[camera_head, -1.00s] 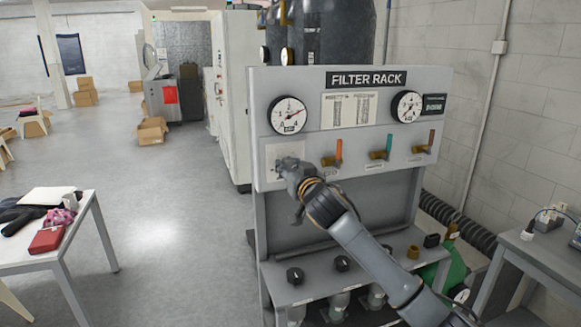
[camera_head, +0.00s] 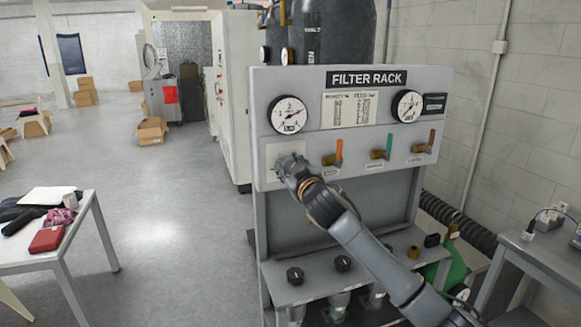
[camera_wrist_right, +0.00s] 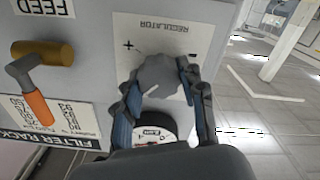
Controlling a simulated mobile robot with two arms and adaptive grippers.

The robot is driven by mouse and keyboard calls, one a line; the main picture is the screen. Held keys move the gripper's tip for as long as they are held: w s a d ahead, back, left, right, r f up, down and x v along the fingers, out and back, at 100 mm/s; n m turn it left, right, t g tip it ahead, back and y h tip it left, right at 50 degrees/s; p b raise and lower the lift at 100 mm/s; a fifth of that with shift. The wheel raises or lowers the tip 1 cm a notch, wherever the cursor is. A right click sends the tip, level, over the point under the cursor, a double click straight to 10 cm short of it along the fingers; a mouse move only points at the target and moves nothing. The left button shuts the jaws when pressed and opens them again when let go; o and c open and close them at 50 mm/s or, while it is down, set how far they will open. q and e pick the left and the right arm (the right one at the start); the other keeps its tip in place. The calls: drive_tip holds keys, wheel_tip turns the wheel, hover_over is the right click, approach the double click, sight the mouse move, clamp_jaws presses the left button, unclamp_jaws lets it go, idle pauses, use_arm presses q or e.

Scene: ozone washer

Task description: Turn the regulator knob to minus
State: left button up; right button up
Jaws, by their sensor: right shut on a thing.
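The regulator knob (camera_wrist_right: 158,82) is a round grey knob on a white plate (camera_wrist_right: 205,28) marked REGULATOR, shown upside down in the right wrist view. A plus sign and a minus sign flank it there, the plus on the left. A pale pointer line shows on the knob's lower left. My right gripper (camera_wrist_right: 160,88) is shut on the knob, one blue-padded finger on each side. In the head view my right gripper (camera_head: 288,166) reaches the panel's left part and hides the knob. My left gripper is not in view.
The filter rack panel (camera_head: 390,80) carries a left gauge (camera_head: 289,115), a right gauge (camera_head: 407,106) and levers with orange, teal and red handles. Black knobs (camera_head: 295,275) sit on the lower shelf. A table (camera_head: 85,225) stands at left, with open floor between.

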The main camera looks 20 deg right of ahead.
drive_tip(key=n, duration=0.4)
drive_tip(key=shift+n, duration=0.3)
drive_tip(key=n, duration=0.3)
drive_tip(key=shift+n, duration=0.4)
drive_tip(key=n, duration=0.4)
drive_tip(key=shift+f, duration=0.15)
drive_tip(key=n, duration=0.9)
drive_tip(key=shift+f+n, duration=0.1)
drive_tip(key=shift+n, duration=0.2)
drive_tip(key=n, duration=0.9)
drive_tip(key=shift+f, duration=0.1)
drive_tip(key=shift+d+n, duration=0.1)
drive_tip(key=shift+n, duration=1.8)
